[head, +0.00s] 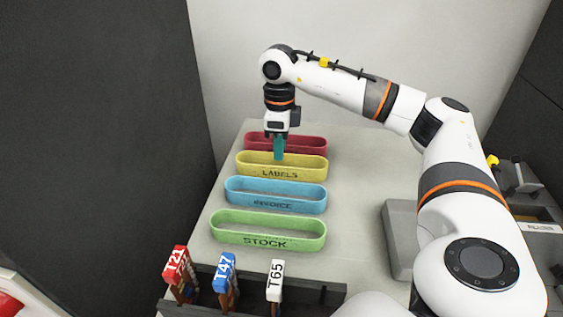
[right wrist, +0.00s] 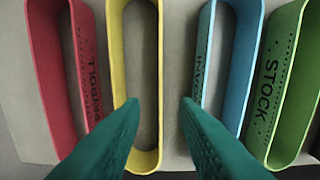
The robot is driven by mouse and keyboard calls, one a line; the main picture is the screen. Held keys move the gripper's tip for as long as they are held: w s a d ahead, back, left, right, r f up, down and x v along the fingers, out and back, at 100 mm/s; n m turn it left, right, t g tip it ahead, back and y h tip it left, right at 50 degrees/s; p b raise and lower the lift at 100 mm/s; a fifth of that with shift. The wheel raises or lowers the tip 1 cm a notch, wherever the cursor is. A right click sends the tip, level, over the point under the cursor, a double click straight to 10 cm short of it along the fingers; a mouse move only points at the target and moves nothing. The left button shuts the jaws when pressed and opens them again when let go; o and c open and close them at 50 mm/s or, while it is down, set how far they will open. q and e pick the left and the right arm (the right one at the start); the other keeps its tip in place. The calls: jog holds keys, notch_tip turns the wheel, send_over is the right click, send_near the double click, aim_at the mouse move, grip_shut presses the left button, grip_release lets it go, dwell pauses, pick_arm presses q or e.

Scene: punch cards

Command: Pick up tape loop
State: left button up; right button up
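Several oval tape loops lie in a row on the grey table: red (head: 312,144) marked PAYROLL, yellow (head: 318,166) marked LABELS, blue (head: 313,196) marked INVOICE and green (head: 312,230) marked STOCK. My right gripper (head: 279,150) points down at the yellow loop and hides part of the red one. In the right wrist view its teal fingers (right wrist: 159,108) are apart and empty. The yellow loop's right wall (right wrist: 158,70) lies between the fingertip lines; I cannot tell the height gap. The red (right wrist: 44,80), blue (right wrist: 238,75) and green (right wrist: 290,85) loops flank it. My left gripper is out of view.
Tags T21 (head: 176,263), T47 (head: 225,270) and T65 (head: 275,280) stand in a dark rack at the near edge. A grey block (head: 399,238) sits at the right, partly behind my right arm. The table's middle right is clear.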

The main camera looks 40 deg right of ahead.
aim_at(280, 168)
jog(key=shift+s+f+b, duration=0.1)
jog(key=shift+f+b, duration=0.25)
jog(key=shift+f, duration=3.2)
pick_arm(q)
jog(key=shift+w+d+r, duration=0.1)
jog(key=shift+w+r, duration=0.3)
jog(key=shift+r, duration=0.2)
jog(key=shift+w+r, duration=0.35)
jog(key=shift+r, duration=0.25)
pick_arm(e)
grip_shut()
